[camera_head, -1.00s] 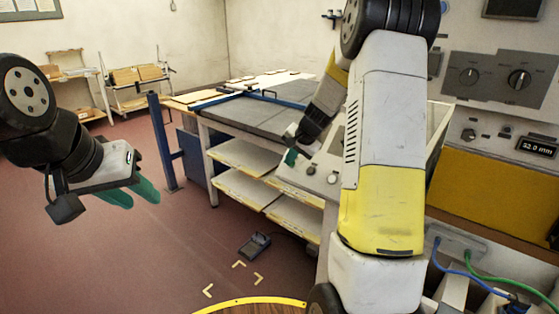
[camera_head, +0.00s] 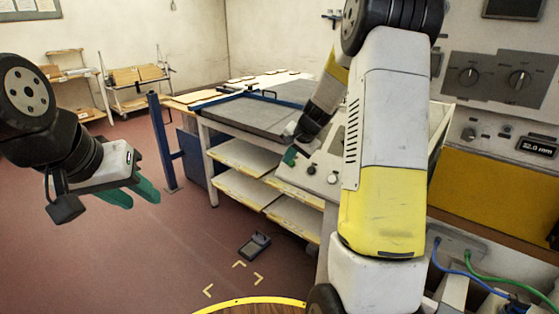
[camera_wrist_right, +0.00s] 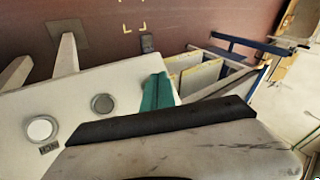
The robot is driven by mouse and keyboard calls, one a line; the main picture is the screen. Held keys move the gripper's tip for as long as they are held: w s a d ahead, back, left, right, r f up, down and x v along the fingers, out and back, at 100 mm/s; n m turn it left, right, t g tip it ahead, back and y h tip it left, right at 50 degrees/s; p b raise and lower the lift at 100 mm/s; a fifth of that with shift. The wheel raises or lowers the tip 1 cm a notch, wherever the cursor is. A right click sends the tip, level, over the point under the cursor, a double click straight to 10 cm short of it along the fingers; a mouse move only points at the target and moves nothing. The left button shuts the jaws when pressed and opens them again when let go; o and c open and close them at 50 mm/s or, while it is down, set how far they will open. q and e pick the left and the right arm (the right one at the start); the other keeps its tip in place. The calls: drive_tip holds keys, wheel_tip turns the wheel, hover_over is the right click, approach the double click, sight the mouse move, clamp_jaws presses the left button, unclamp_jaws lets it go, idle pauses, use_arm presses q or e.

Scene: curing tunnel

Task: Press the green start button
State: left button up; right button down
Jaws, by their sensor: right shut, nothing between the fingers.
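The sloped white control panel (camera_wrist_right: 110,130) carries two round buttons. One is pale with a small label beside it (camera_wrist_right: 41,129), and the other is grey (camera_wrist_right: 103,104). Both also show small in the head view, the grey one (camera_head: 311,170) and the pale one (camera_head: 332,178). No green button face can be made out. My right gripper (camera_head: 290,157) is shut and empty, its green fingers (camera_wrist_right: 157,92) at the panel's far edge, beside the grey button. Whether they touch the panel is unclear. My left gripper (camera_head: 138,197) hangs open and empty over the floor.
A workbench (camera_head: 250,115) with lower shelves stands behind the panel. A blue post (camera_head: 162,142) rises at its left. A dark pedal-like box (camera_head: 255,245) lies on the floor. A machine face with knobs (camera_head: 500,77) stands at right. The floor at left is clear.

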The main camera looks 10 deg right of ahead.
drive_tip(key=shift+a+r, duration=0.1)
drive_tip(key=shift+s+a+r, duration=0.55)
drive_tip(key=shift+a+r, duration=0.1)
drive_tip(key=shift+r, duration=0.2)
drive_tip(key=shift+s+a+r, duration=0.55)
drive_tip(key=shift+a+r, duration=0.1)
drive_tip(key=shift+r, duration=0.2)
drive_tip(key=s+a+r+n, duration=0.3)
drive_tip(key=s+r, duration=0.5)
drive_tip(key=s, duration=0.1)
drive_tip(key=s+r+n, duration=0.1)
drive_tip(key=s+n, duration=0.2)
drive_tip(key=s, duration=0.8)
drive_tip(key=s+a+r+n, duration=0.1)
drive_tip(key=s+r+n, duration=0.1)
drive_tip(key=s, duration=1)
drive_tip(key=shift+a+n, duration=0.25)
drive_tip(key=shift+n, duration=0.25)
drive_tip(key=shift+r, duration=0.15)
